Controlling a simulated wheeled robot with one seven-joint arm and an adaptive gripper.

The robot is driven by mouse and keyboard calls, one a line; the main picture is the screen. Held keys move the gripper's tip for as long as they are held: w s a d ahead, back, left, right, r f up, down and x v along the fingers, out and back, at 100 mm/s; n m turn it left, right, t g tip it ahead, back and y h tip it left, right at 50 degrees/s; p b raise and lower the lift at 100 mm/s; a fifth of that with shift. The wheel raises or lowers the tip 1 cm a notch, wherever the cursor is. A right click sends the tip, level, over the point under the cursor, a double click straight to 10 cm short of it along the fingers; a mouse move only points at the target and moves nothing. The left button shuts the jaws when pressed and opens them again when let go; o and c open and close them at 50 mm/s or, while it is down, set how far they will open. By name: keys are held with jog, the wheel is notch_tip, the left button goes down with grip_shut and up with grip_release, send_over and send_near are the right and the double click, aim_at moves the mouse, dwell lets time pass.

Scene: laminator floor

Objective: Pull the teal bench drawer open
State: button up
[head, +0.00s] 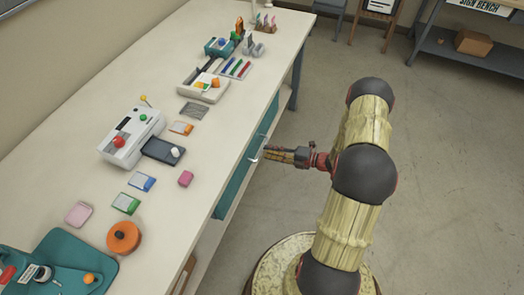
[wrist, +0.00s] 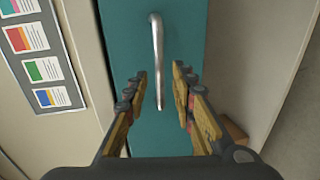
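The teal bench drawer (head: 240,176) is in the bench's side below the top, and its front looks flush with the bench. In the wrist view the teal drawer front (wrist: 183,60) fills the middle, with a silver bar handle (wrist: 157,62) on it. My gripper (head: 268,153) is at the drawer front beside the handle (head: 257,156). In the wrist view my gripper (wrist: 160,88) is open. The handle's near end lies between the fingertips, with gaps on both sides. I cannot tell whether the fingers reach around the bar in depth.
The long bench top (head: 185,215) holds a white machine (head: 130,140), an orange roll (head: 123,237), cards and other tools. A chart with coloured cards (wrist: 42,55) is left of the drawer. The floor (head: 440,170) right of my arm is clear.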

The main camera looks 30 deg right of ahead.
aim_at(262, 149)
jog(key=shift+b+x, duration=0.45)
jog(key=shift+x, duration=1.75)
grip_shut()
